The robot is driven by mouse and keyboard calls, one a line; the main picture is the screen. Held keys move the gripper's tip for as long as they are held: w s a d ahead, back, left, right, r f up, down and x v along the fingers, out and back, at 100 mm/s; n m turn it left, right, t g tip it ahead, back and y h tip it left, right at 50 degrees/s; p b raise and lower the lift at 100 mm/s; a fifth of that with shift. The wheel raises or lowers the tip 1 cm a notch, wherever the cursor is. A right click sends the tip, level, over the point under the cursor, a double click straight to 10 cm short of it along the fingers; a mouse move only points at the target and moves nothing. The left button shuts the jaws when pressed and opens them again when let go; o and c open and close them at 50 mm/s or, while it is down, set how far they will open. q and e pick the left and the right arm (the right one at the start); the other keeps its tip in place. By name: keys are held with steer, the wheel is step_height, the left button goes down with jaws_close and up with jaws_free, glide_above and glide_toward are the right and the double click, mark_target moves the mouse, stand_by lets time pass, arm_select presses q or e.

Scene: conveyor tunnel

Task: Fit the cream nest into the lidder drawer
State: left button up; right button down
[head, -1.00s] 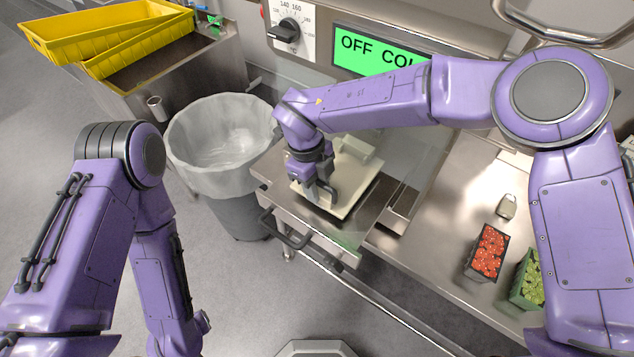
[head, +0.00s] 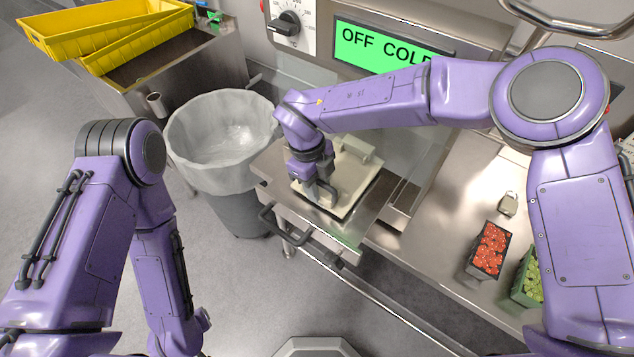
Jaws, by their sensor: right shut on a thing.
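The cream nest (head: 350,188) is a pale, flat piece lying over the lidder drawer (head: 285,201), the steel drawer in the middle of the head view. A dark edge shows along the nest's right side. I cannot tell whether it is fully seated. My right gripper (head: 318,194) points down at the nest's near left part and is shut on it; the fingertips are partly hidden. My left arm hangs at the left, and its gripper is out of view.
A lined waste bin (head: 222,140) stands left of the drawer. A dark bar handle (head: 300,240) runs along the drawer's front. On the steel counter at right are a punnet of red fruit (head: 488,250), a green punnet (head: 528,280) and a padlock-like piece (head: 508,203). A green display (head: 385,47) reads OFF COLD.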

steer(key=shift+f, duration=0.55)
steer(key=c, duration=0.7)
jaws_free()
steer(key=shift+b, duration=0.3)
steer(key=r, duration=0.3)
steer(key=a+r+b, duration=0.1)
steer(key=r, duration=0.3)
steer(key=w+r, duration=0.1)
steer(key=r, duration=0.2)
steer(key=shift+a+r+b, duration=0.2)
steer(key=shift+a+b, duration=0.15)
steer(key=shift+b, duration=0.05)
